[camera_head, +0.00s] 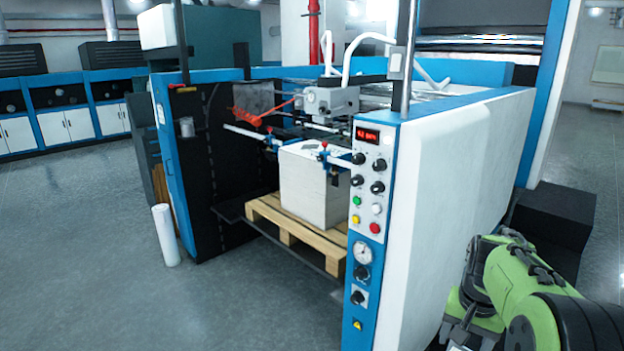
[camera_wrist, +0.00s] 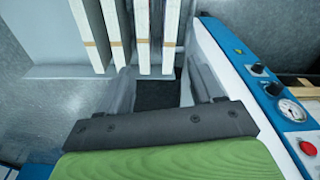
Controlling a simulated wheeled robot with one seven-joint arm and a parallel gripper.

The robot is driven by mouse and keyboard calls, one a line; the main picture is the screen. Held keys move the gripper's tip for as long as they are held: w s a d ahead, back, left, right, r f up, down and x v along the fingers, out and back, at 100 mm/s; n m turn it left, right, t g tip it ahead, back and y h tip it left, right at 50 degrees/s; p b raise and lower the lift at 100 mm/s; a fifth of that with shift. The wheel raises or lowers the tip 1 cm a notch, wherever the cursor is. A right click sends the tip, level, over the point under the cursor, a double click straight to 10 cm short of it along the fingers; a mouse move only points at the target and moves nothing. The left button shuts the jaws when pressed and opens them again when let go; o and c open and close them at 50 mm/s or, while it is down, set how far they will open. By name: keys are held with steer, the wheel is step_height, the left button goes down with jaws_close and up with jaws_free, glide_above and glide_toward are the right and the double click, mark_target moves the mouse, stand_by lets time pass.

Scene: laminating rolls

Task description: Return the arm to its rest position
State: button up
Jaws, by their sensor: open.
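My green and black arm (camera_head: 520,290) shows in the head view at the lower right, folded beside the white side of the machine. A dark patch shows between and beyond the fingers.
The blue and white machine (camera_head: 455,190) stands close left of my arm. Its control panel (camera_wrist: 275,95) is right of my gripper. Several pale upright slabs (camera_wrist: 140,35) are ahead of the fingers. A black block (camera_head: 555,215) lies behind my arm. Floor (camera_head: 90,270) is clear at left.

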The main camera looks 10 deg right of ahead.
steer(key=s+a+r+n+t, duration=0.25)
steer(key=s+a+r, duration=0.35)
steer(key=a, duration=0.4)
steer(key=s+a+n+t, duration=0.2)
steer(key=s+a+n, duration=0.3)
steer(key=s, duration=0.8)
steer(key=a, duration=0.3)
steer(key=shift+a+y, duration=0.35)
steer(key=shift+y, duration=0.05)
steer(key=shift+n, duration=0.25)
